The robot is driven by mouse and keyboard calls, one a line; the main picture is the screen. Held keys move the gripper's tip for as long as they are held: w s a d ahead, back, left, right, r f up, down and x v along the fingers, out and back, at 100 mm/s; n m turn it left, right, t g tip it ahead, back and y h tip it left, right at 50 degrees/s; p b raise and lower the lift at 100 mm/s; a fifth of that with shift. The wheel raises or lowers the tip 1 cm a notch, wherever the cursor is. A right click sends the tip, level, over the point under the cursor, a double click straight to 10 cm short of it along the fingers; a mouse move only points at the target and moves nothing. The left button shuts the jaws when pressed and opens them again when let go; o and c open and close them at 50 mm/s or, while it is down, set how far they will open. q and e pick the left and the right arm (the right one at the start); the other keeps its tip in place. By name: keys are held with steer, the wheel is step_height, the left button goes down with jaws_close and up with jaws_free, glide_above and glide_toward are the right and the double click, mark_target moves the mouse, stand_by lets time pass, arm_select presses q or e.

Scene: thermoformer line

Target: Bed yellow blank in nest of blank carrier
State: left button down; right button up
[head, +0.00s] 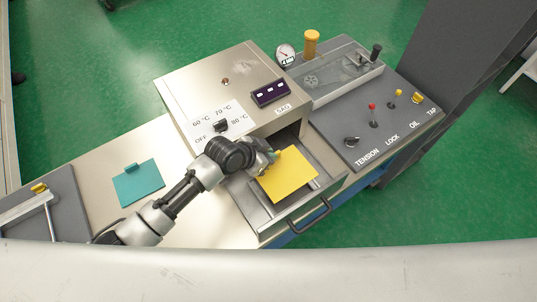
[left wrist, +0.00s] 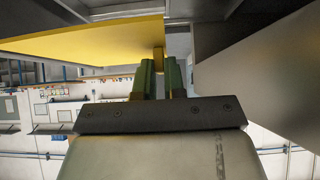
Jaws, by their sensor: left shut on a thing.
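The yellow blank (head: 290,176) is a flat square sheet with a small tab at its far left edge. My left gripper (head: 272,156) is shut on that tab. In the left wrist view the green fingertips (left wrist: 158,76) pinch the yellow tab, and the sheet (left wrist: 85,42) stretches to the left. The blank is over the pulled-out metal drawer, which looks like the blank carrier (head: 256,208), with a dark handle in front. The sheet covers the carrier's middle, so its nest is hidden. I cannot tell whether the blank touches the carrier. My right gripper is not in view.
The metal heater box (head: 205,80) with a temperature knob stands right behind the carrier. A teal blank (head: 137,184) with a tab lies on the bench to the left. A grey panel (head: 385,125) with levers is to the right. The bench between teal blank and carrier is partly clear.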

arm_select(q)
steer(key=shift+d+f, duration=0.15)
steer(key=shift+d, duration=0.1)
steer(key=shift+a, duration=0.15)
step_height(320, 180, down, 5)
steer(key=b, duration=0.4)
steer(key=shift+f, duration=0.4)
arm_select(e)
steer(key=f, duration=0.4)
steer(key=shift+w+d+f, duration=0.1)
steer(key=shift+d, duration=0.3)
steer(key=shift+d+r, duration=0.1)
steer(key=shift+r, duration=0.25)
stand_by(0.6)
arm_select(q)
steer(key=shift+f+b, duration=0.65)
steer(key=shift+f, duration=0.4)
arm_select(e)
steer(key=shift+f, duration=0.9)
